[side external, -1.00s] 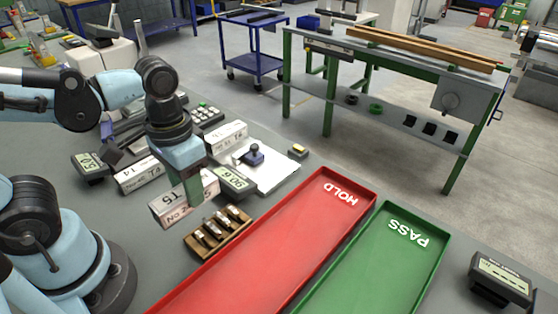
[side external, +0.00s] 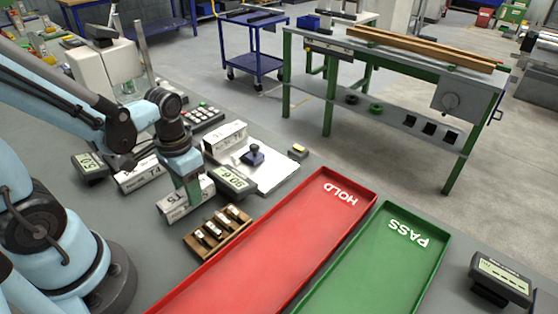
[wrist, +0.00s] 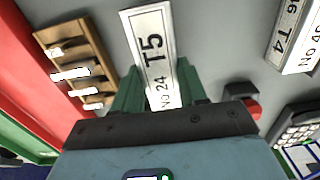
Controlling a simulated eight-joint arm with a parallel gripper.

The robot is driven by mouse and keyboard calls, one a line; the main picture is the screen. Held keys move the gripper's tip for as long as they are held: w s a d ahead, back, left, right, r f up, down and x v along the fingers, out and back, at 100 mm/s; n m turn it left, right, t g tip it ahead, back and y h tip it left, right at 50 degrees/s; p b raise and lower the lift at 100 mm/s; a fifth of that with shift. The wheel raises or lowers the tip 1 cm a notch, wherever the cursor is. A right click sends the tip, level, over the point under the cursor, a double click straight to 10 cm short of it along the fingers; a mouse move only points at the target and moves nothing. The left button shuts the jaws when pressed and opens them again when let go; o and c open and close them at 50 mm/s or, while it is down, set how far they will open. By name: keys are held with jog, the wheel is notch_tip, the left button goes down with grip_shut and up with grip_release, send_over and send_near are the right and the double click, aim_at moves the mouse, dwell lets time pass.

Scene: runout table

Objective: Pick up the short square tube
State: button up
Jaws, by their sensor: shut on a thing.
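The short square tube appears to be the long white piece marked T5 (side external: 172,212), low on the grey bench left of the red tray; its open ends are not clear. It also shows in the wrist view (wrist: 150,42), its label facing the camera. My gripper (side external: 190,200) points down with its green fingers shut on the sides of this piece. In the wrist view my gripper (wrist: 160,90) has one finger on each side of its near end. I cannot tell whether the piece touches the bench.
A wooden rack (side external: 189,240) with several small pieces stands just in front. The red HOLD tray (side external: 325,174) and green PASS tray (side external: 445,240) lie to the right. A display (side external: 235,181) and white piece marked T4 (side external: 138,179) stand close by.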

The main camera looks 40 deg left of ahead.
jog(key=shift+f, duration=0.45)
jog(key=shift+f, duration=0.15)
jog(key=o, duration=1.2)
jog(key=shift+r, duration=6.1)
jog(key=w+d+t, duration=0.1)
jog(key=t, duration=0.1)
jog(key=w+t, duration=0.1)
jog(key=t, duration=0.1)
jog(key=w+d+t, duration=0.1)
jog(key=w+t, duration=0.1)
jog(key=shift+d+f, duration=0.15)
jog(key=shift+d, duration=0.2)
jog(key=shift+o, duration=0.6)
jog(key=shift+w+d+r+t, duration=0.2)
jog(key=shift+w+t, duration=0.2)
jog(key=shift+t, duration=0.2)
